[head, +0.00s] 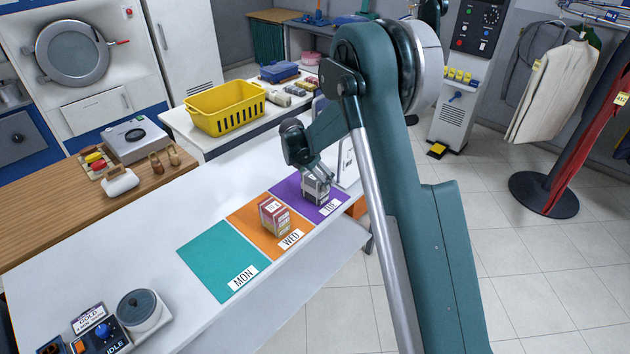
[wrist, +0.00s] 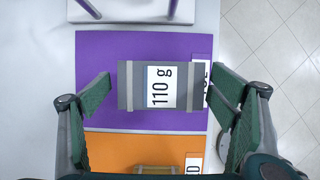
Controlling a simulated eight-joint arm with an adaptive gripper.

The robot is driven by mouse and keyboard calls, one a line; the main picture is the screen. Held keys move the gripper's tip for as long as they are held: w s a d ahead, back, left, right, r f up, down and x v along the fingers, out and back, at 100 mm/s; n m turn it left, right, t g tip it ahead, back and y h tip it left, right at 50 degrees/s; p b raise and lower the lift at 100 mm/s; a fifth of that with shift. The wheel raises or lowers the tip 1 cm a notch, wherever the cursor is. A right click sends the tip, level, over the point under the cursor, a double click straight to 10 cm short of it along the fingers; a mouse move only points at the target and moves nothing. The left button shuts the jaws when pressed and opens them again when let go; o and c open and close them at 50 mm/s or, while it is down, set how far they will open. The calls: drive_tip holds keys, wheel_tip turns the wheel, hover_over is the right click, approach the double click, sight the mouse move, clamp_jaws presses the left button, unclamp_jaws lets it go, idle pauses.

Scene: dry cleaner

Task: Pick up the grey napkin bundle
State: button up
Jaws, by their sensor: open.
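Whether the fingers touch the bundle cannot be told.
A red bundle (head: 273,215) stands on the orange mat (head: 246,219) beside the purple one. A teal mat (head: 220,258) marked MON is empty. A white stand (wrist: 140,10) is close behind the purple mat. A yellow basket (head: 225,108) is farther back. The counter's edge is close on the right.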

drive_tip(key=c, duration=1)
drive_tip(key=shift+r, duration=0.1)
drive_tip(key=shift+r, duration=4.95)
